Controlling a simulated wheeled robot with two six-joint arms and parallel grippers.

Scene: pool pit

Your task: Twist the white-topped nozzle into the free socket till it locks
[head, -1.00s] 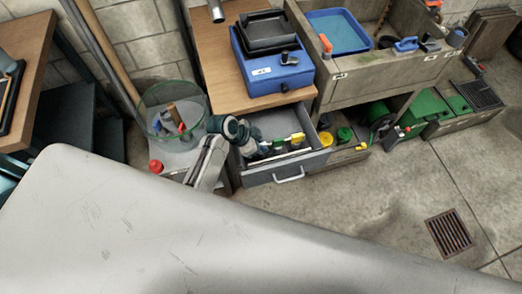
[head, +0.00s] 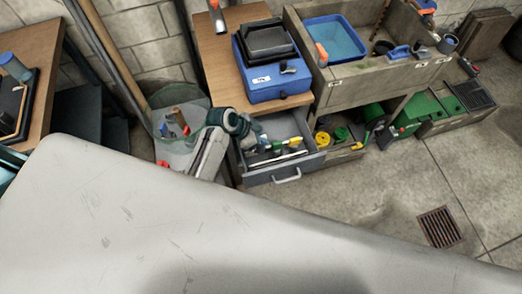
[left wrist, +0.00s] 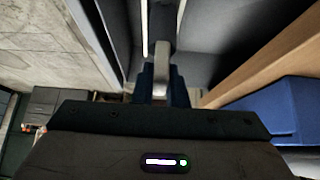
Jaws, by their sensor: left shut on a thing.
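My left gripper (head: 250,139) reaches in at the left side of the open grey drawer (head: 313,163) in the head view. In the left wrist view its dark blue fingers (left wrist: 162,86) are shut on a pale grey piece (left wrist: 161,76), with the dark drawer interior beyond. I cannot tell whether this piece is the white-topped nozzle; its ends are hidden or too small to read. I cannot pick out the free socket in either view. My right gripper is not in view.
Small parts, including a yellow-green one (head: 295,143), lie in the drawer. A blue case (head: 272,85) stands on the wooden top above. A green see-through basket (head: 160,127) is left of my arm. Concrete floor with a drain (head: 440,227) is clear at the right.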

